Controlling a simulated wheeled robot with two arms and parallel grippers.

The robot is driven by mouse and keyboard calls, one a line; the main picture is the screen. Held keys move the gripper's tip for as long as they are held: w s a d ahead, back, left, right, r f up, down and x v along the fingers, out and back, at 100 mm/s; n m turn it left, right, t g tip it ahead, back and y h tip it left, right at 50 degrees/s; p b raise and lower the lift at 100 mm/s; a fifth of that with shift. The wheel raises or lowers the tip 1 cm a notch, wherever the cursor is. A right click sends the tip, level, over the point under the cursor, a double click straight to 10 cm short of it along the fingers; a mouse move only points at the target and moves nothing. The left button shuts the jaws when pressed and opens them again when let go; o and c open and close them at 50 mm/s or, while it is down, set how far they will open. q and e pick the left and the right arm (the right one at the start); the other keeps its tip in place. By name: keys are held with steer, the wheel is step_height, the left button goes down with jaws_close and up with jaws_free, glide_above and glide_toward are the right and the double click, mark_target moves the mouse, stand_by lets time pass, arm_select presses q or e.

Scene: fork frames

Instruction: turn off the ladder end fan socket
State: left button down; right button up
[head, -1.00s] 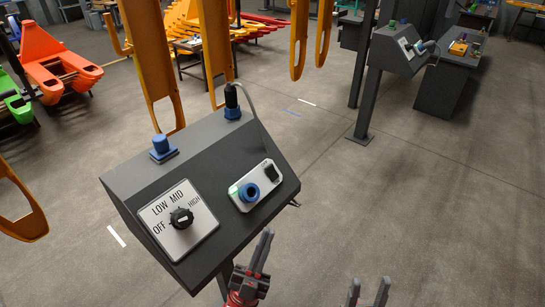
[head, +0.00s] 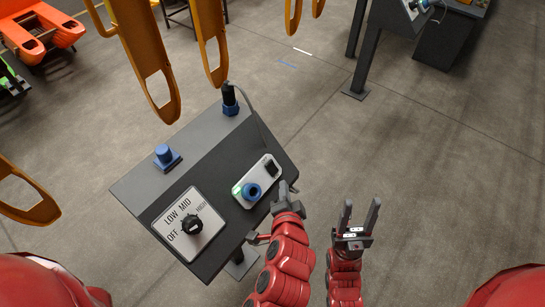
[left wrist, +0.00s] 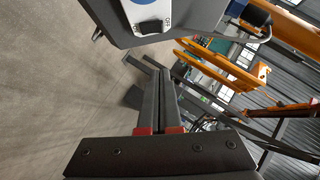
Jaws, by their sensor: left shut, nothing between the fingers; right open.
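A grey sloped console (head: 190,150) stands in the head view. On its face is a white socket plate (head: 240,199) with a blue round socket (head: 251,192), a lit green spot at its left end and a black rocker switch (head: 271,167) at its right end. My left gripper (head: 282,187) is shut and empty just right of the plate, below the rocker. In the left wrist view the rocker (left wrist: 150,26) shows beyond the shut fingertips (left wrist: 160,72), apart from them. My right gripper (head: 360,206) is open and empty, right of the console.
The console also bears a dial (head: 192,224) marked OFF, LOW, MID, HIGH, a capped blue socket (head: 166,157) and a black plug (head: 230,100) with a cable. Orange frames (head: 150,65) hang close behind. Another console (head: 405,18) stands at the back right. Floor is clear to the right.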

arm_select(q)
steer(key=shift+s, duration=0.1)
steer(key=b, duration=0.9)
glide_toward(273, 162)
steer(key=w+d, duration=0.1)
steer(key=d, duration=0.1)
steer(key=w+p, duration=0.1)
steer(key=w+a+f+p, duration=0.1)
steer(key=w+p, duration=0.1)
steer(key=shift+w+a+f, duration=0.25)
steer(key=shift+w+f, duration=0.1)
steer(key=shift+w+a+f+p, duration=0.1)
steer(key=shift+a+f+p, duration=0.15)
steer(key=shift+p, duration=0.1)
steer(key=shift+w+f, duration=0.2)
